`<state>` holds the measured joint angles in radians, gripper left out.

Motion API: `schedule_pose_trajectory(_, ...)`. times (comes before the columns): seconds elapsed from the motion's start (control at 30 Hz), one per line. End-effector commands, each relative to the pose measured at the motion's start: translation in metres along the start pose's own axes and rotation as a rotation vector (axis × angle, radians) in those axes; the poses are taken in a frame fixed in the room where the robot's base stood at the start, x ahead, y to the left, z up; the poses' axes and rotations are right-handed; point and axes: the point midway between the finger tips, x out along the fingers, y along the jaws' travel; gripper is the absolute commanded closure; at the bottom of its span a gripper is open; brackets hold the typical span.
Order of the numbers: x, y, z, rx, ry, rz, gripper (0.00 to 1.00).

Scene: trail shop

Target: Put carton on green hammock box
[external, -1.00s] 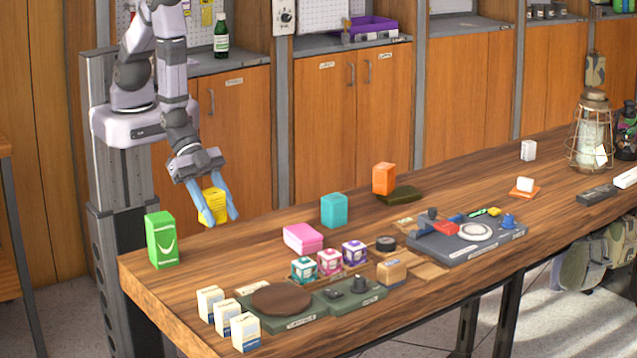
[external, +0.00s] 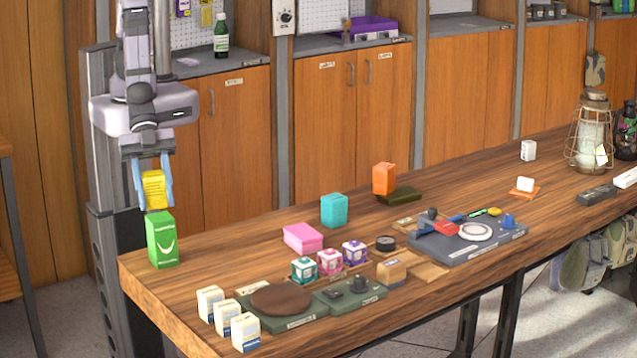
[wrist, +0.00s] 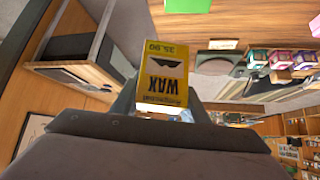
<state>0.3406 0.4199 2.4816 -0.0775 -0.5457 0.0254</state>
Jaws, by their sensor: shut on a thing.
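The yellow carton (external: 154,190) is held upright between the blue fingers of my gripper (external: 153,187). In the wrist view the carton (wrist: 165,82) shows the word WAX and fills the space between the fingers. The green hammock box (external: 162,243) stands upright at the left end of the wooden table. The carton appears directly above or just behind the green box in the external view. Its lower edge meets the box's top edge in the picture, and I cannot tell whether they touch.
On the table (external: 230,262), a pink box (external: 303,238), a teal box (external: 334,210) and an orange box (external: 384,178) stand to the right. Several small white cartons (external: 228,318) are at the front beside a green-grey scale (external: 300,318). The table around the green box is clear.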

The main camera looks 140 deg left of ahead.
Motion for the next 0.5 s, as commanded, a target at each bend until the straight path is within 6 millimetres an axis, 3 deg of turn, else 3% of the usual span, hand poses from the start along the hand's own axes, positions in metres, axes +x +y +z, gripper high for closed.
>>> schedule_pose_trajectory(0.03,-0.01,0.02,-0.017,0.019,0.008,0.021,0.85)
schedule_pose_trajectory(0.17,-0.021,0.042,-0.034,0.012,0.005,0.016,0.85)
schedule_pose_trajectory(0.5,-0.04,0.057,-0.057,-0.066,0.004,-0.062,0.85)
